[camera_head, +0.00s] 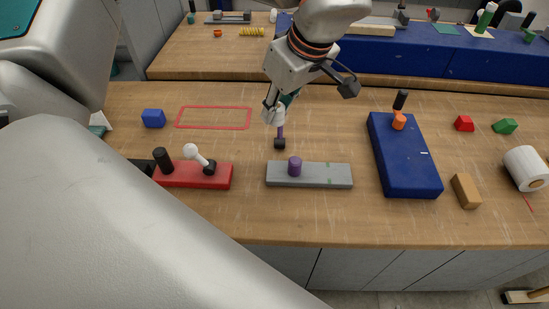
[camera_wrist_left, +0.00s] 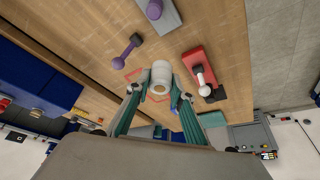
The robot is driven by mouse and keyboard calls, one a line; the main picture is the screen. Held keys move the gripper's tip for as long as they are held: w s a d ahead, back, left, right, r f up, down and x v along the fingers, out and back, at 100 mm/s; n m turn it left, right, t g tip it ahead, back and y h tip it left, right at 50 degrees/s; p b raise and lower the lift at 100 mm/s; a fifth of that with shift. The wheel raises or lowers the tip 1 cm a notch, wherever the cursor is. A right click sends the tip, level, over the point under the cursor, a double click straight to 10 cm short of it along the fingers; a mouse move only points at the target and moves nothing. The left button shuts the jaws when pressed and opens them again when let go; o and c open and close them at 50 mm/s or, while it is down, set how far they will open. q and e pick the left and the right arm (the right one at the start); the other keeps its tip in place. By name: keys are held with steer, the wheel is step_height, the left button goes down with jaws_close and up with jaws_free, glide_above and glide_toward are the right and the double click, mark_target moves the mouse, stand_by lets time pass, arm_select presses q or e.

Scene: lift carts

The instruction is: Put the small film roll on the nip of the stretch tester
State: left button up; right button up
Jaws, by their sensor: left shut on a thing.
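A small white film roll (camera_wrist_left: 161,78) with a brown core is held between the teal fingers of my left gripper (camera_wrist_left: 158,92) in the left wrist view. In the head view my left gripper (camera_head: 274,104) is above the middle of the table, with the white roll (camera_head: 273,114) at its tips. Below and close to it is a purple bar with a dark end (camera_head: 280,141).
A red base (camera_head: 210,180) has a black post and white-knobbed lever. A blue block (camera_head: 405,170) carries orange and black parts. A larger white roll (camera_head: 527,168) lies at right, near a tan block (camera_head: 466,191). A blue cube (camera_head: 153,118) stands beside a red outline (camera_head: 213,117) enclosing bare table.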

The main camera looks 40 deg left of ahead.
arm_select(q)
step_height(320, 180, down, 17)
steer(key=shift+r, duration=0.1)
stand_by(0.3)
steer(key=o, duration=0.5)
steer(key=shift+f, duration=0.2)
steer(key=o, duration=0.4)
steer(key=shift+r, duration=0.1)
steer(key=v, duration=1.2)
steer(key=shift+r+b, duration=0.1)
steer(key=shift+b, duration=0.2)
